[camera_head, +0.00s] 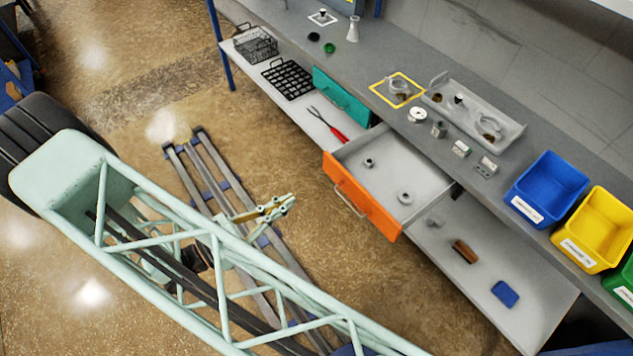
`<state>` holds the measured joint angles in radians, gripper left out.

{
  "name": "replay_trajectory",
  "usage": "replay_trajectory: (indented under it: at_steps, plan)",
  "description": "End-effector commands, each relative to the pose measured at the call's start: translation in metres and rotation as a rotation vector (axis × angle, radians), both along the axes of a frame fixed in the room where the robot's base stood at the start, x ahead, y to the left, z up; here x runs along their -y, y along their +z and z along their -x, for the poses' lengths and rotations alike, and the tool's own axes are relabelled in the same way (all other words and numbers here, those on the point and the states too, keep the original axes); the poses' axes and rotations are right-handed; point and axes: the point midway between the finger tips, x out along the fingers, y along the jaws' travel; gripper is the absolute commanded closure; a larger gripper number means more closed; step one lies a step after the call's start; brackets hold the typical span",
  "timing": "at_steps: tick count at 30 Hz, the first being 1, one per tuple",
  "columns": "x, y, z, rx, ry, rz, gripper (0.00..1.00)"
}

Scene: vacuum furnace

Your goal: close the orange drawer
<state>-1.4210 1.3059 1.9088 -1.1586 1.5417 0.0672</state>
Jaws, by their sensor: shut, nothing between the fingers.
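The orange drawer (361,199) stands open, pulled out from under the grey workbench (440,70). Its orange front has a metal handle (350,200). Two small round metal parts, one (368,162) near the front left and one (404,197) near the right side, lie in its pale tray. My gripper (291,200) is shut and empty. In the picture it is to the left of the drawer front, apart from it, over the floor rails. My arm's pale green lattice link crosses the lower left.
A teal drawer (342,97) beside it looks shut. The lower shelf (470,275) holds a brown cylinder (465,252) and a blue block (505,294). Blue (546,190) and yellow (596,229) bins stand on the bench.

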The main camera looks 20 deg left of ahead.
Motion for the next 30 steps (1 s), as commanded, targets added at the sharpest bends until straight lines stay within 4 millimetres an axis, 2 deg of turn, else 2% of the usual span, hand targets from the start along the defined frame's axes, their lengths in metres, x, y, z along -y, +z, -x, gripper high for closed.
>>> replay_trajectory:
  at_steps: [11, 30]
  plan:
    - [0.010, 0.000, -0.015, -0.001, -0.003, 0.001, 1.00]
    - [0.046, -0.001, -0.072, -0.001, -0.002, 0.001, 1.00]
